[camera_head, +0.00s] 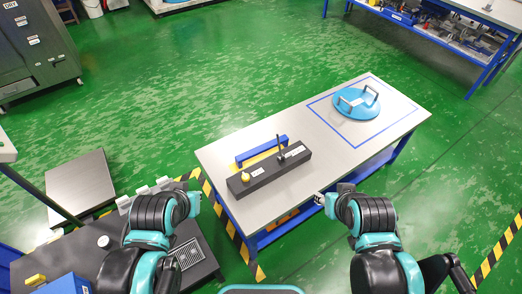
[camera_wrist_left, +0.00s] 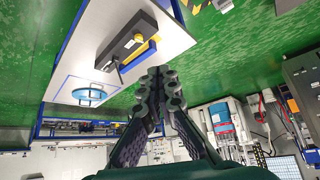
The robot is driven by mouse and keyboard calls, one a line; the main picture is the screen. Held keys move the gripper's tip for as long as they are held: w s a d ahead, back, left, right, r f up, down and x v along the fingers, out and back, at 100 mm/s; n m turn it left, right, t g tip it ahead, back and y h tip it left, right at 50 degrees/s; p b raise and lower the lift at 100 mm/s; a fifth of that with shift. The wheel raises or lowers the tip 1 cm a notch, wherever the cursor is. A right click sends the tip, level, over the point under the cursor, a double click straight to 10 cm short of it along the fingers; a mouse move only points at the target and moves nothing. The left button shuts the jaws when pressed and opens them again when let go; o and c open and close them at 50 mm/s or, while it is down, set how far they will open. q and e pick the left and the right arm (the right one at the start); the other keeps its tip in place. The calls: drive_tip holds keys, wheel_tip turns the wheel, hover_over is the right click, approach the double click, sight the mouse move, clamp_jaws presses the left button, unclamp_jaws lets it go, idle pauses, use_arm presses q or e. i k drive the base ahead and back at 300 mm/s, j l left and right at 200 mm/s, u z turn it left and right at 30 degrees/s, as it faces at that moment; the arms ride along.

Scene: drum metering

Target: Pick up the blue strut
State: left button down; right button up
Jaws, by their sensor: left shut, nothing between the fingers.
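The blue strut (camera_head: 262,150) lies on the grey table top (camera_head: 330,160), along the far side of a long dark box, with a yellow strip beside it. The dark box (camera_head: 270,173) carries a yellow knob (camera_head: 245,177) and an upright black rod (camera_head: 279,148). My left gripper (camera_head: 194,204) is left of the table, apart from the strut; in the left wrist view its fingers (camera_wrist_left: 161,76) are together and empty. My right gripper (camera_head: 328,198) is by the table's front edge, away from the strut; its fingers are too small to judge.
A blue round lid with a grey handle (camera_head: 357,102) sits inside a blue outlined square at the table's right. A dark bench (camera_head: 195,255) with small items stands at lower left. Yellow-black tape marks the green floor. The table middle is clear.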

sight(284, 139)
drive_tip(key=i+l+u, duration=0.2)
drive_tip(key=l, duration=0.15)
drive_tip(key=i+l+u, duration=0.25)
drive_tip(key=l, duration=0.15)
drive_tip(key=i+l+u, duration=0.2)
drive_tip(key=l, duration=0.2)
drive_tip(key=l+u, duration=0.25)
drive_tip(key=l, duration=0.15)
drive_tip(key=i+l+u, duration=0.2)
drive_tip(key=l, duration=0.3)
drive_tip(key=k+j, duration=0.05)
drive_tip(key=k, duration=0.05)
